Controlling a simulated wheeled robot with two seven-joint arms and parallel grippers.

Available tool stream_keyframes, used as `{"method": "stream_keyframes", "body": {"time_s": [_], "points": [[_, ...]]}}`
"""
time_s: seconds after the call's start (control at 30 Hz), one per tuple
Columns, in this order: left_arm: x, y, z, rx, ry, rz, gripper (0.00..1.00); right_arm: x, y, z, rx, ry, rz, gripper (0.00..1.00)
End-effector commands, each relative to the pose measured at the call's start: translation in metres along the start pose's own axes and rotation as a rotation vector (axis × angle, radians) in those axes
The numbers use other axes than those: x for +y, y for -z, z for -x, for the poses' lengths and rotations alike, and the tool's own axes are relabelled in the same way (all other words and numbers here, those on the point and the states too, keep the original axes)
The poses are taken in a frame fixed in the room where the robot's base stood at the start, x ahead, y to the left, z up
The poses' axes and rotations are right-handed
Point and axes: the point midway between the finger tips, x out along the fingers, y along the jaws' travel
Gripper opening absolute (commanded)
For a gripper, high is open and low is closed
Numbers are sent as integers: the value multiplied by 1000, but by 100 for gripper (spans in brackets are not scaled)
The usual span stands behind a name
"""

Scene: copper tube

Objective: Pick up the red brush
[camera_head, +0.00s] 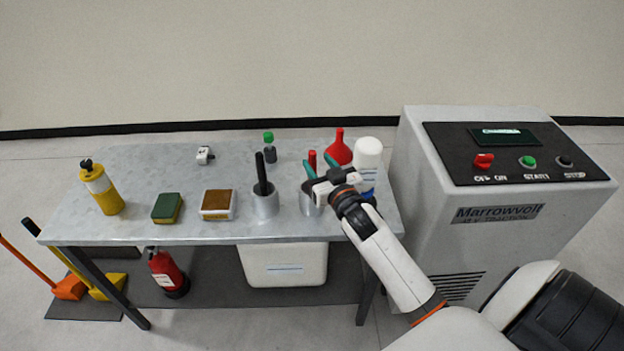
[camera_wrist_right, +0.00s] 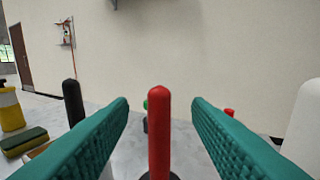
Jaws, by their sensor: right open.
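The red brush shows as an upright red handle (camera_head: 312,158) in a metal cup (camera_head: 306,202) on the right part of the table. My right gripper (camera_head: 320,164) is open over that cup, with its teal fingers around the handle's position. In the right wrist view the red handle (camera_wrist_right: 159,130) stands between the two open fingers, with a gap on each side. The brush's lower end is hidden in the cup. My left gripper is in neither view.
A second cup (camera_head: 265,203) with a black handle (camera_head: 261,172) stands just left. A red funnel-shaped bottle (camera_head: 338,150) and a white bottle (camera_head: 367,160) stand close behind on the right. The grey machine (camera_head: 430,190) borders the table. The table's left back is mostly clear.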

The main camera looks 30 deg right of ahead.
Motion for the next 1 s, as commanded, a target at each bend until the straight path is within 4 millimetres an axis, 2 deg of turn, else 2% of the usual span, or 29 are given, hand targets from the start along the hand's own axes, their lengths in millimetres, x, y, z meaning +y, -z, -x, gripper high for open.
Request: {"method": "stream_keyframes", "body": {"time_s": [0.17, 0.5, 0.8, 1.0], "points": [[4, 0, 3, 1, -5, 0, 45, 0, -1, -13, 0, -1, 2, 45], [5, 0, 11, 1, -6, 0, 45, 1, -4, -57, 1, -1, 2, 45], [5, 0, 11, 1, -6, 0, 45, 1, -2, -61, 2, -1, 2, 45], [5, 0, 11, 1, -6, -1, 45, 1, -2, -61, 2, -1, 2, 12]]}}
